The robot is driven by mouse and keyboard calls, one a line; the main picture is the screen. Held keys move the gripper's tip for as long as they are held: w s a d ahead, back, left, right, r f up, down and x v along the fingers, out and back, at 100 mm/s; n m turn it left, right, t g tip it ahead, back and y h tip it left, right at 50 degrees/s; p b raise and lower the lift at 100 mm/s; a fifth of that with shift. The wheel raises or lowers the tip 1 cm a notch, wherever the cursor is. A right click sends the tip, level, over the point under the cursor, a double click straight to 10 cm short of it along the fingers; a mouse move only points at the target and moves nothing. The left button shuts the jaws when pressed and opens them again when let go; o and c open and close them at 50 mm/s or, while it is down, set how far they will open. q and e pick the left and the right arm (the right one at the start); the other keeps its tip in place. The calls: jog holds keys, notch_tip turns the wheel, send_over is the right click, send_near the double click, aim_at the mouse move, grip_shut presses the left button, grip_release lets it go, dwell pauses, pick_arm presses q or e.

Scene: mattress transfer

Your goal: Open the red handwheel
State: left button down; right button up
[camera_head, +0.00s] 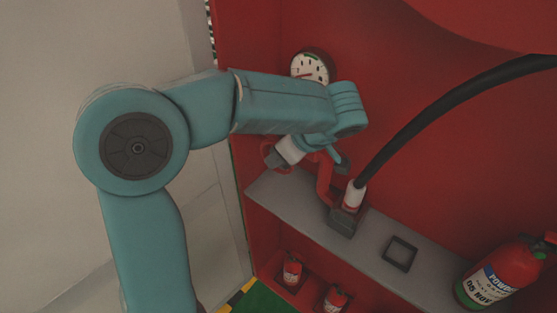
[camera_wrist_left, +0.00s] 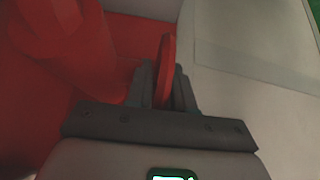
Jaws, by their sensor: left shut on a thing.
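The red handwheel (camera_head: 268,151) is mostly hidden behind my left arm in the head view; only a bit of red rim shows beside the gripper. In the left wrist view a thin red rim of the handwheel (camera_wrist_left: 167,62) stands upright between the dark fingers. My left gripper (camera_wrist_left: 164,92) is shut on this rim. In the head view my left gripper (camera_head: 277,159) shows small beneath the forearm, at the red wall. My right gripper is not in view.
A gauge (camera_head: 311,68) is on the red wall above the arm. A black hose (camera_head: 430,115) runs to a fitting on a grey shelf (camera_head: 290,205). A large extinguisher (camera_head: 495,275) stands right; smaller ones (camera_head: 291,270) sit below. A pale wall (camera_head: 215,200) is close on the left.

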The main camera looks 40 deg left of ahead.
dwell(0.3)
pick_arm(q)
jog(key=c, duration=1.1)
grip_release()
jog(key=v, duration=1.2)
jog(key=shift+d, duration=0.1)
